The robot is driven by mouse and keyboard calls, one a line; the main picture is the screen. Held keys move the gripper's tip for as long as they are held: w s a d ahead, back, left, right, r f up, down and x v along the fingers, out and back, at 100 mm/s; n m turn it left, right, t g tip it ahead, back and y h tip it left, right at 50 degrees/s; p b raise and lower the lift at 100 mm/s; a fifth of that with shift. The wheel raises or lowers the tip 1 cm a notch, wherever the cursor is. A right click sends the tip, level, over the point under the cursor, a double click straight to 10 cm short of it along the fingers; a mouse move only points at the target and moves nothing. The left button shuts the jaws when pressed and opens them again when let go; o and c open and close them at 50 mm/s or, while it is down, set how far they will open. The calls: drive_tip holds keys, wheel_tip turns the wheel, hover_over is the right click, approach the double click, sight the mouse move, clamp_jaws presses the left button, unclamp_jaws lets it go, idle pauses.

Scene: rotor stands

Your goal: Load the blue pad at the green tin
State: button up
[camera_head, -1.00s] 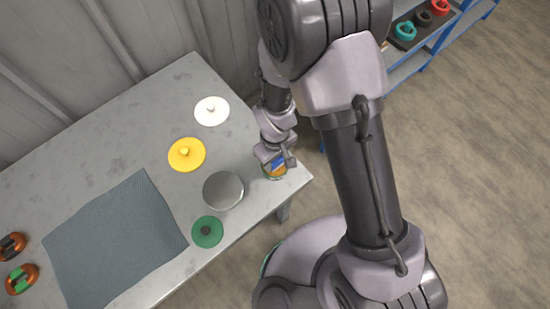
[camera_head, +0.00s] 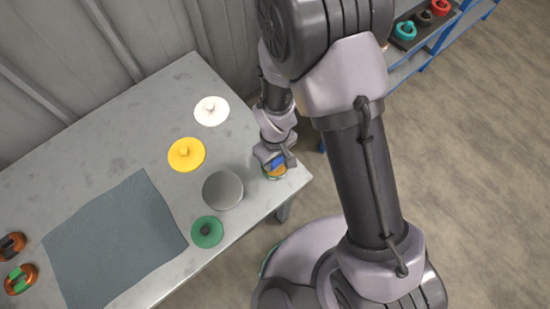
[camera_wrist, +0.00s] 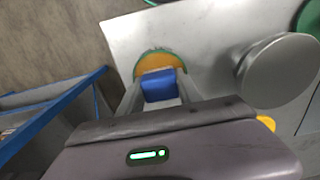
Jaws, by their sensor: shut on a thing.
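The blue pad (camera_wrist: 158,86) shows as a blue block between the fingers of my gripper (camera_wrist: 160,98) in the wrist view. In the head view my gripper (camera_head: 275,163) is at the table's right corner, shut on the blue pad (camera_head: 278,161). An orange round part (camera_wrist: 160,63) with a thin green edge lies directly below or around the block. I cannot tell whether the orange part belongs to the pad, or whether the green edge is a tin. A green round piece with a dark knob (camera_head: 207,232) sits near the table's front edge, apart from my gripper.
A plain grey disc (camera_head: 223,190) stands left of my gripper. Yellow (camera_head: 187,155) and white (camera_head: 211,111) knobbed discs are farther back. A dark mat (camera_head: 115,240) and two orange pieces (camera_head: 20,279) are at left. A blue-framed shelf (camera_head: 440,35) is at right.

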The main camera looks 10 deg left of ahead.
wheel_tip(320, 180, up, 7)
drive_tip(key=p, duration=0.5)
drive_tip(key=shift+w+d, duration=0.1)
idle(0.4)
